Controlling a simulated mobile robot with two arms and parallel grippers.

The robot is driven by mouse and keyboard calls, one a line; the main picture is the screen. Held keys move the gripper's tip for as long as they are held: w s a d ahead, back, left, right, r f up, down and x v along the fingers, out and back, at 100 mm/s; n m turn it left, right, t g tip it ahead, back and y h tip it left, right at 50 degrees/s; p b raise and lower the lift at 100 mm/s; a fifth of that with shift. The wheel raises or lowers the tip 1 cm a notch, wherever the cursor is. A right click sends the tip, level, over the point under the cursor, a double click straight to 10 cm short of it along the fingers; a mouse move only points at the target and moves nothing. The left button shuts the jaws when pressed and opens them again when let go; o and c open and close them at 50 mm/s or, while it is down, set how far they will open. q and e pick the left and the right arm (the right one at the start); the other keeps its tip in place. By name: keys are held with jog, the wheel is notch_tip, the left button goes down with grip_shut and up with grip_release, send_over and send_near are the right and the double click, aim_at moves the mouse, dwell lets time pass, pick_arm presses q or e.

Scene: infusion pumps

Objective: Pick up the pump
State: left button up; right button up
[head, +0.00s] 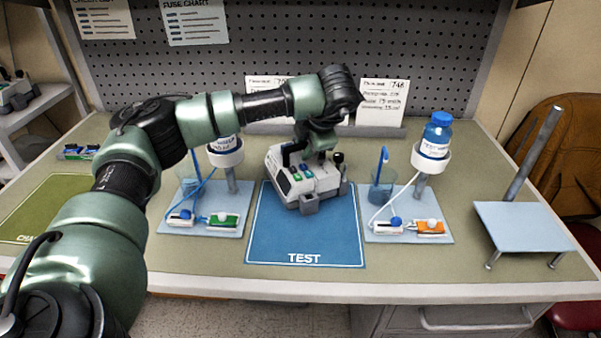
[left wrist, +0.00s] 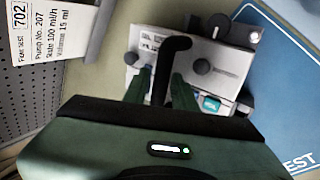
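The white and grey pump (head: 302,180) stands on the blue TEST mat (head: 265,235), near its far edge. Colored buttons show on its front. My left gripper (head: 306,150) is over the pump, pointing down, and hides part of its top. In the left wrist view the pump (left wrist: 205,62) has a black curved handle (left wrist: 179,45) between the two green fingers of my left gripper (left wrist: 162,82). The fingers are on either side of the handle with a narrow gap, so they look open; contact is hard to judge. My right gripper is not in view.
Stands with a bottle, a cup and tubing are left (head: 212,218) and right (head: 408,228) of the mat. A light blue tilted stand (head: 520,228) is at the right. A green mat (head: 42,212) lies at far left. Cards (head: 383,98) stand behind.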

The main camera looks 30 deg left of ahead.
pick_arm(q)
grip_shut()
dwell(1.3)
jog(key=shift+r, duration=0.1)
